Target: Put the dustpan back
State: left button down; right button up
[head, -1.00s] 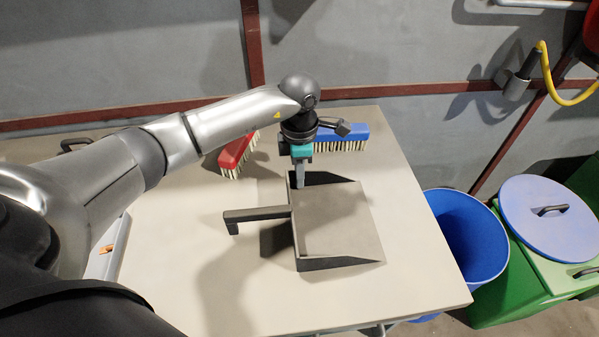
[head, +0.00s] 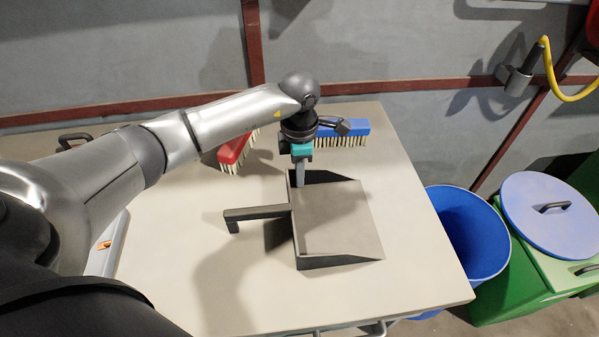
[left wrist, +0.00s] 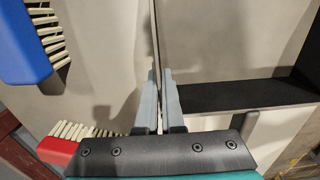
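The dustpan (head: 342,222) is a grey, flat pan with dark side walls, in the middle of the table, its handle (head: 255,213) pointing left. My left gripper (head: 299,182) points down at its far corner by the handle end. In the left wrist view the fingers (left wrist: 166,100) sit close together on either side of the thin far side wall (left wrist: 155,30), and look shut on it. The dark back wall (left wrist: 245,95) runs to the right there. The pan appears to rest on the table. My right gripper is not in view.
A red brush (head: 234,152) and a blue brush (head: 342,134) lie on the table (head: 190,280) behind the dustpan. A blue bin (head: 470,235) and a green bin with a blue lid (head: 550,215) stand right of the table. The table's front is clear.

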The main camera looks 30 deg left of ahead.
pick_arm(q)
jog(key=c, duration=1)
grip_release()
jog(key=shift+o, duration=0.2)
jog(key=shift+r, duration=0.35)
notch_tip(320, 180, up, 15)
jog(key=p, duration=0.2)
jog(key=shift+f+p, duration=0.2)
jog(key=shift+p, duration=0.1)
